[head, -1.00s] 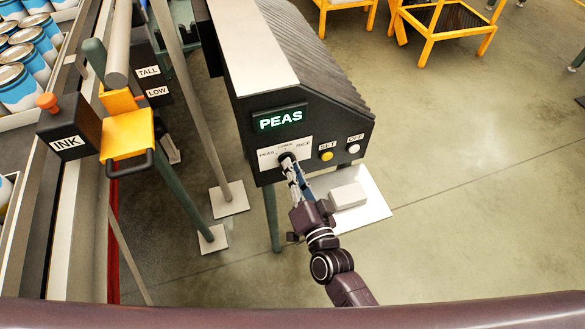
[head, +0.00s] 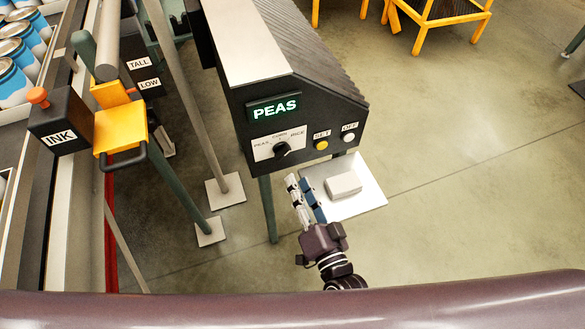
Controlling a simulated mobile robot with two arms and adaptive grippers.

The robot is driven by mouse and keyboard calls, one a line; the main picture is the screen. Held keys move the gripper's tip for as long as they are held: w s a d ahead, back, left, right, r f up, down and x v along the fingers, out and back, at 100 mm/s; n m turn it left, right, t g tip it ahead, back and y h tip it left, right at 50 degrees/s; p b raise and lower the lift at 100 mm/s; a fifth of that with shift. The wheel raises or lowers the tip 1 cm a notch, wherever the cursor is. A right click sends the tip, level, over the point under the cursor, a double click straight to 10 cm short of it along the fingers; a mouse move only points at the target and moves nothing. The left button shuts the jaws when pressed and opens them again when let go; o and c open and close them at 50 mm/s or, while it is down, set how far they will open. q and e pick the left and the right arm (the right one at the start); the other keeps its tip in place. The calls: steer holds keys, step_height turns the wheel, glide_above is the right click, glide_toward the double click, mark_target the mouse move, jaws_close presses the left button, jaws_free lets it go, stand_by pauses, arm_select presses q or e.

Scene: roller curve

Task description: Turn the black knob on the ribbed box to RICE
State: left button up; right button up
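The ribbed box (head: 322,85) is dark, with a corrugated side and a front panel. Its lit green display (head: 274,108) reads PEAS. Below it, the black knob (head: 282,149) sits on a white plate (head: 263,150) marked PEAS, CORN and RICE. I cannot tell exactly which mark the knob points at. My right gripper (head: 298,180) is below the knob and apart from it. Its two fingers point up toward the panel, with a narrow gap between them and nothing held. My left gripper is not in view.
The SET button (head: 321,146) and OFF button (head: 348,138) are right of the knob. A yellow bracket (head: 121,129) and the INK box (head: 58,122) stand at the left, beside a conveyor with cans (head: 15,82). Open floor (head: 470,210) lies to the right.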

steer(key=v, duration=0.3)
steer(key=shift+s, duration=0.15)
stand_by(0.5)
